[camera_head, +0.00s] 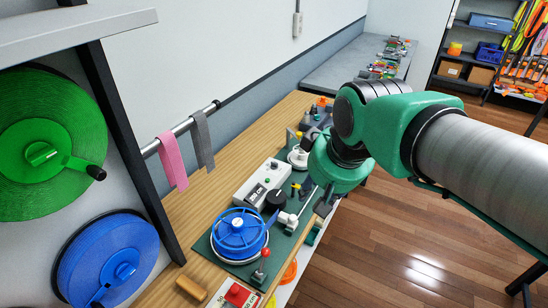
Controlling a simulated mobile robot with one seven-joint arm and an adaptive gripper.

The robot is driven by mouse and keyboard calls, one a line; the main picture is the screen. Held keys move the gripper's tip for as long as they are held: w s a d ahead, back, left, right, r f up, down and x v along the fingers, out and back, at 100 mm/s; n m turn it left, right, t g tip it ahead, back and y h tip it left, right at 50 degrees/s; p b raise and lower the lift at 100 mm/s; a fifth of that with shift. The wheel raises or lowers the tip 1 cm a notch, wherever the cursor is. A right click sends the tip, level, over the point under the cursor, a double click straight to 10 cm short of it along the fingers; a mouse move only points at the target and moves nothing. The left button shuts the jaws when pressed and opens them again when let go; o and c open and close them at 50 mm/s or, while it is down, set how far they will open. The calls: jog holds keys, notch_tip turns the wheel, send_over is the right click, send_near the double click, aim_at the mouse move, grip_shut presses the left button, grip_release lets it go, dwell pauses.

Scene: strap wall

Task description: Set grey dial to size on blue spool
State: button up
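A blue spool (112,262) of wound strap hangs at the lower left; I cannot read any size on it. A blue spoked reel (240,234) sits on the dark green plate on the bench. Behind it is a pale control box (249,186) with a small display, whose digits are too small to read surely. A dark grey round dial (276,199) sits at the box's right edge; its setting is unclear. My gripper (326,203) points down just right of the dial and seems apart from it. My arm partly hides it, so its fingers are unclear.
A green spool (48,143) hangs above the blue one. Pink (171,161) and grey (202,139) straps hang on a rail. A red button (237,295) and a red-knobbed lever (265,254) stand at the bench front. Stocked shelves (480,55) are far right; the floor between is clear.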

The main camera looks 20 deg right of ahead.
jog(key=w+r+n+g+p, duration=0.1)
jog(key=w+r+p, duration=0.15)
jog(key=w, duration=0.55)
jog(key=w+r+n+p, duration=0.1)
jog(key=w+r+p, duration=0.1)
jog(key=w+p, duration=0.35)
jog(key=n+g+p, duration=0.4)
jog(key=n+p, duration=0.2)
jog(key=p, duration=0.9)
send_over(274, 165)
notch_tip(274, 165, down, 22)
jog(key=shift+w+d+r, duration=0.2)
jog(key=shift+w+d, duration=0.15)
jog(key=shift+w, duration=0.1)
jog(key=shift+f, duration=0.15)
jog(key=shift+f+p, duration=0.85)
jog(key=shift+f, duration=5.9)
grip_shut()
